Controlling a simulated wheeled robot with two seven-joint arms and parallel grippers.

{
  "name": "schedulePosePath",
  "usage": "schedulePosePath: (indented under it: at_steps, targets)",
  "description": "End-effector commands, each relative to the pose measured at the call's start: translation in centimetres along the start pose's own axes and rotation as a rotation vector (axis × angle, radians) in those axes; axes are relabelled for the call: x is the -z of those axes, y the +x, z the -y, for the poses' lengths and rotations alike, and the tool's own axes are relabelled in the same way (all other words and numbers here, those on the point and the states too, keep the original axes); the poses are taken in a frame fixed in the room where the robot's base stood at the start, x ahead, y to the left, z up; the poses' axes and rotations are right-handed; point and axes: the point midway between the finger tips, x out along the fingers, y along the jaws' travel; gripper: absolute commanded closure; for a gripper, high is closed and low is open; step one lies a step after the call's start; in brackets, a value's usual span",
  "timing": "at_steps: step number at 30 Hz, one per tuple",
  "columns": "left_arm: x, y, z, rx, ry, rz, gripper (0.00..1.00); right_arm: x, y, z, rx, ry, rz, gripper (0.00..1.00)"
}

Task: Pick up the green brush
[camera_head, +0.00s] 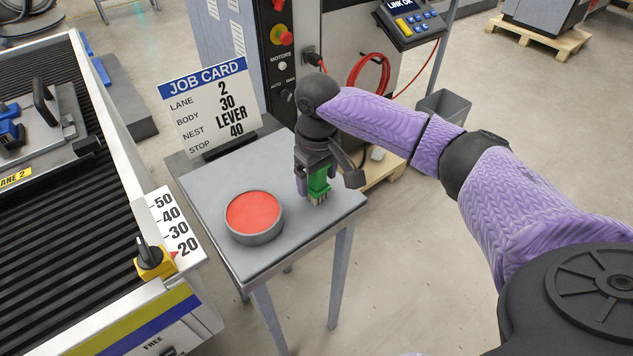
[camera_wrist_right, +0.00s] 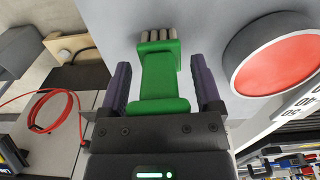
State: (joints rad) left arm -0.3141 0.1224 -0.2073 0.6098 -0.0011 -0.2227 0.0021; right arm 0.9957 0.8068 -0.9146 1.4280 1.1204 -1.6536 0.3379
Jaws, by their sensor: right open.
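The green brush (camera_head: 319,186) with pale bristles is at the right side of the small grey table, partly hidden by my gripper in the head view. In the right wrist view the brush (camera_wrist_right: 160,72) lies between the two fingers, bristles pointing away from the wrist. My right gripper (camera_head: 317,184) is open around it. In the right wrist view my right gripper (camera_wrist_right: 162,78) shows a gap between each finger and the brush handle. My left gripper is not in view.
A round grey button with a red top (camera_head: 253,213) stands left of the brush on the small table (camera_head: 285,247). A job card (camera_head: 210,105) stands at its back edge. A conveyor (camera_head: 75,240) is at the left, a machine cabinet (camera_head: 235,45) behind.

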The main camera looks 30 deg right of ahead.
Motion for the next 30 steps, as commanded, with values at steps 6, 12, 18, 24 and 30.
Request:
schedulePosePath:
  at_steps: [6, 12, 18, 24, 30]
  targets:
    - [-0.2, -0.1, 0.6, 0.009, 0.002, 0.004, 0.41, 0.0, -0.1, 0.0, 0.0, 0.0, 0.001, 0.47]
    - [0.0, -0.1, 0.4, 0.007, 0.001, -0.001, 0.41, 0.0, -0.1, 0.0, 0.0, 0.0, 0.001, 0.9]
    - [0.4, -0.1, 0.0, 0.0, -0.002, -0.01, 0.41, 0.0, -0.1, 0.0, 0.0, 0.0, 0.001, 1.0]
    - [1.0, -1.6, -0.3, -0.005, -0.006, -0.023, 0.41, 0.1, -3.1, 0.0, 0.0, 0.0, -0.004, 1.0]
    - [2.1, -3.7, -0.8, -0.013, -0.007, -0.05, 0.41, 0.1, -8.4, 0.1, 0.001, -0.001, -0.002, 1.0]
